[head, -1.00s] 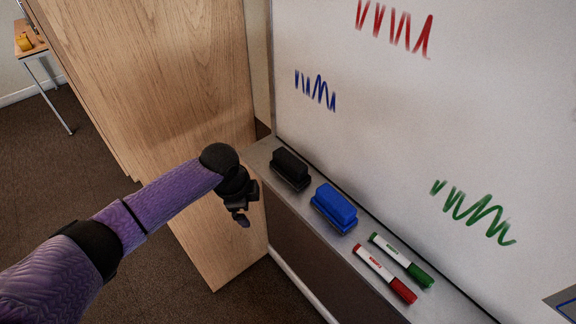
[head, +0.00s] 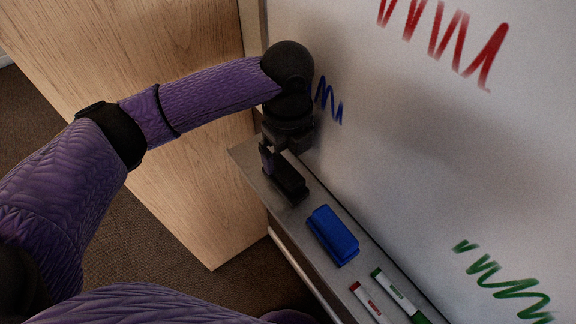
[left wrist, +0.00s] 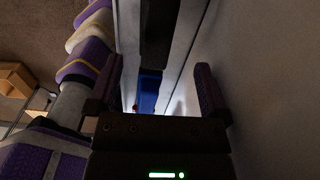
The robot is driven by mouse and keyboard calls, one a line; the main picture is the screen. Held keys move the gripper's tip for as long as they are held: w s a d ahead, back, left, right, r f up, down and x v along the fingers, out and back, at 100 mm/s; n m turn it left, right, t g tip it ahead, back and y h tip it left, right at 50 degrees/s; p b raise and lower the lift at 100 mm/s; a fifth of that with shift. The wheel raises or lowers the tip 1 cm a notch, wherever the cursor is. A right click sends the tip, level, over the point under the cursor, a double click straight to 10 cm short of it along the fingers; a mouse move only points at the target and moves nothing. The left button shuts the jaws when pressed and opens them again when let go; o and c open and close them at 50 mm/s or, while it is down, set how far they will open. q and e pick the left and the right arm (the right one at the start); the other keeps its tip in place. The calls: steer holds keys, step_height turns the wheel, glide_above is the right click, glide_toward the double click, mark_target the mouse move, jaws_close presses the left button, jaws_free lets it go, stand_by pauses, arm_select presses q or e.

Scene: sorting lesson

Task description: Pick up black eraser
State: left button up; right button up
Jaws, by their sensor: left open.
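The black eraser (head: 288,184) lies on the whiteboard's tray at its far end, partly hidden by my left gripper in the head view. My left gripper (head: 272,160) is open and empty, pointing down just above the black eraser. In the left wrist view the black eraser (left wrist: 158,30) shows at the top, in line with the gap between the two spread fingers (left wrist: 158,68). I cannot tell whether the fingers touch it. My right gripper is not in view.
A blue eraser (head: 333,235) lies on the tray (head: 308,208) close by, with a red marker (head: 370,301) and a green marker (head: 398,293) beyond it. The whiteboard (head: 400,160) rises along the right side. A wooden panel (head: 200,190) stands at the left.

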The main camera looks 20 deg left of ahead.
mark_target(285, 168)
arm_select(q)
steer(key=f, duration=0.2)
steer(key=f+b, duration=0.1)
steer(key=f, duration=0.4)
steer(key=shift+s+a+f+b, duration=0.1)
steer(key=shift+a+f+b, duration=0.15)
steer(key=shift+b, duration=0.15)
steer(key=shift+r, duration=0.1)
steer(key=c, duration=1.3)
